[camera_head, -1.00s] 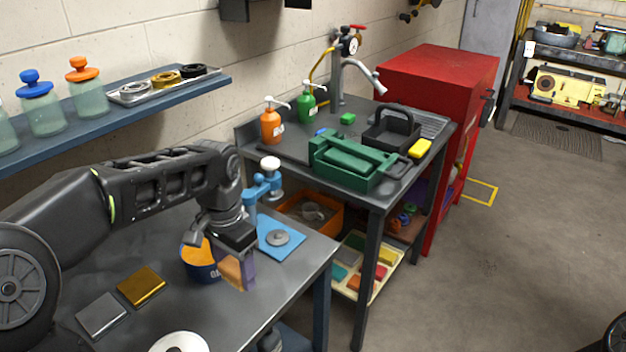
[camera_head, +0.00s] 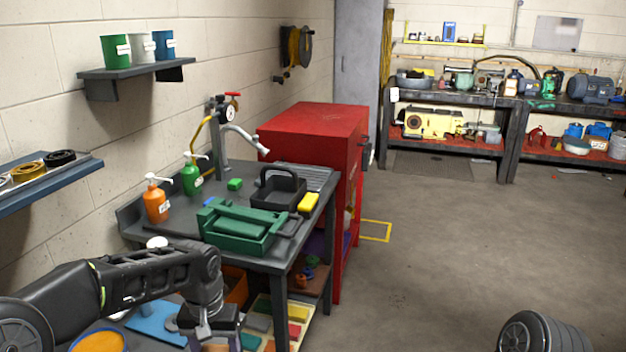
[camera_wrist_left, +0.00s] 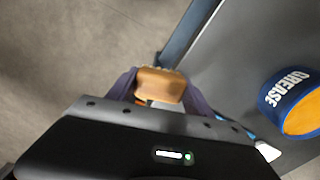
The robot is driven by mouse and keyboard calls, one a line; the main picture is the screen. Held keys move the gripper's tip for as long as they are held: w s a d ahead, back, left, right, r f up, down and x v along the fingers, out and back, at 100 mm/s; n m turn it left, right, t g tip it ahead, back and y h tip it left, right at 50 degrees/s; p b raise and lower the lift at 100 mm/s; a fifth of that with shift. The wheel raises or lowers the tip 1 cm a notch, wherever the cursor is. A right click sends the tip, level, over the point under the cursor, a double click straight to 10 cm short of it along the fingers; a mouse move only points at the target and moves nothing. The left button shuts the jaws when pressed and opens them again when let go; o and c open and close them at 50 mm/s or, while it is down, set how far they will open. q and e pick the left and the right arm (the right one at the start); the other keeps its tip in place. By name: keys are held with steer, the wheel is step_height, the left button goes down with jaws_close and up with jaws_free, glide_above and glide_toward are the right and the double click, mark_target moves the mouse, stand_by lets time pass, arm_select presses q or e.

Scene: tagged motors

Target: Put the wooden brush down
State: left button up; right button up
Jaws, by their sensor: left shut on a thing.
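My left gripper (camera_wrist_left: 160,92) is shut on the wooden brush (camera_wrist_left: 161,84), a tan block held between its two purple-grey fingers in the left wrist view. A pale fringe shows along the brush's far edge. In the head view my left gripper (camera_head: 218,343) is at the bottom edge, so the brush is mostly cut off there. The brush is near the workbench edge, with floor beyond it in the wrist view. My right gripper is not in view.
A blue grease tin (camera_wrist_left: 277,92) with orange contents stands right of the gripper in the wrist view. A blue plate (camera_head: 155,322) lies on the bench. Beyond are a sink table with a green toolbox (camera_head: 240,229) and a red cabinet (camera_head: 315,135). Open floor lies right.

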arm_select(q)
steer(key=shift+d, duration=0.25)
steer(key=shift+a, duration=0.1)
steer(key=shift+a+r, duration=0.15)
steer(key=shift+a, duration=0.1)
steer(key=s+a+r+m, duration=0.3)
steer(key=s+a+r, duration=0.5)
steer(key=s+a, duration=0.2)
steer(key=shift+s+a+m, duration=0.25)
steer(key=shift+a+m, duration=0.05)
steer(key=shift+a, duration=0.55)
